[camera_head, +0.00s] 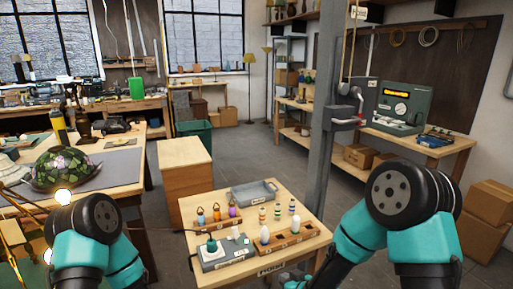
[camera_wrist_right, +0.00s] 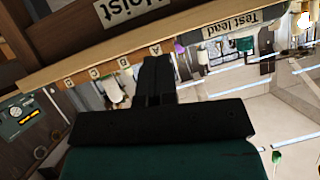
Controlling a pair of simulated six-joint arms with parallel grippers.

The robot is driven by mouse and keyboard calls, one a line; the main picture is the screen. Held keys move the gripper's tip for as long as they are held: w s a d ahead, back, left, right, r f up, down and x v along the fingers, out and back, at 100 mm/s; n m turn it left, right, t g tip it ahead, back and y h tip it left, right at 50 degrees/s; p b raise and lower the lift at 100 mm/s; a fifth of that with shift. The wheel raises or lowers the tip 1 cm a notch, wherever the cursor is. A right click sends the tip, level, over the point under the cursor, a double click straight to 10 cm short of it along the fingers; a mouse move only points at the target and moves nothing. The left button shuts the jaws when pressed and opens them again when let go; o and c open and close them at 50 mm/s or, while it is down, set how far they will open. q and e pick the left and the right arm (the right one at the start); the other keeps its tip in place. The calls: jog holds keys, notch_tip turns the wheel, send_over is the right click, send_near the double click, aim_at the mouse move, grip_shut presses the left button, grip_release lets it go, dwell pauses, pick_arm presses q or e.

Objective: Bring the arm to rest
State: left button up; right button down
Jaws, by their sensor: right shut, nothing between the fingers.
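My right arm, teal with black joints, comes in from the lower right in the head view. My right gripper (camera_wrist_right: 156,78) shows in the right wrist view as dark fingers closed together with nothing between them. In that view it appears close to a wooden edge with small letter labels; I cannot tell whether it touches. My left arm is bent at the lower left of the head view; its gripper is not visible.
A small wooden table (camera_head: 257,272) holds a grey tray (camera_head: 254,192), a grey device (camera_head: 225,254), and several small bottles and bulbs. A grey post (camera_head: 322,130) stands behind it. A stained-glass shade (camera_head: 65,168) sits on the left bench. A green machine (camera_head: 400,105) stands at right.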

jog(key=s+d+f+m+g+h, duration=0.1)
jog(key=s+d+f+m+g, duration=0.2)
jog(key=s+f, duration=0.6)
jog(key=s+d+f+m+g+h, duration=0.1)
jog(key=s+d+f+m+g, duration=0.2)
jog(key=s+d+f+g, duration=0.3)
jog(key=s+d+f, duration=0.4)
jog(key=s, duration=0.1)
jog(key=shift+g+h, duration=0.3)
jog(key=shift+g, duration=0.1)
jog(key=shift+w+f, duration=0.1)
dwell(1.8)
